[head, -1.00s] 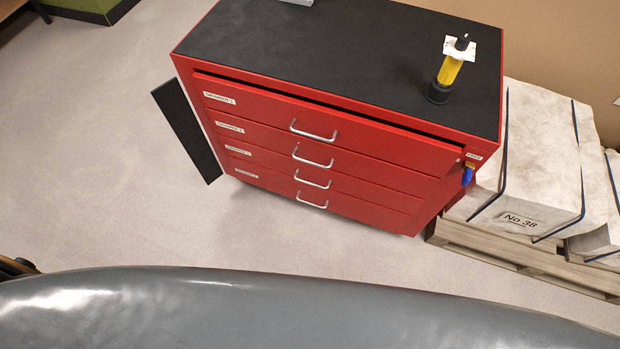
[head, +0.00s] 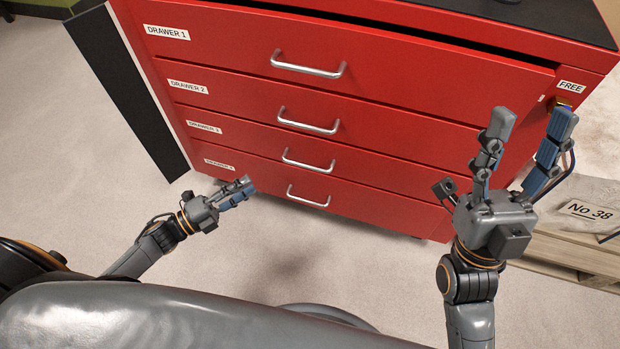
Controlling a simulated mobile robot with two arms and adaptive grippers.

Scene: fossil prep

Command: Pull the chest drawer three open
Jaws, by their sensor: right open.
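The red chest (head: 400,139) stands in front of me. Drawer three (head: 255,148), third from the top, looks flush with the drawers next to it. Its silver bar handle (head: 308,165) is bare, with no gripper on it. My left gripper (head: 249,187) is low, left of the handles and apart from them in the picture; its fingers are seen nearly edge-on, so their opening is unclear. My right gripper (head: 531,118) is open and empty, fingers pointing up the picture, before the chest's right side, right of the handles.
Drawer one (head: 220,45) stands slightly out, with a dark gap above it. A tag reading FREE (head: 570,87) is at the upper right corner. A pallet (head: 575,255) with a wrapped block marked No 38 (head: 590,211) is at the right. The floor before the chest is clear.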

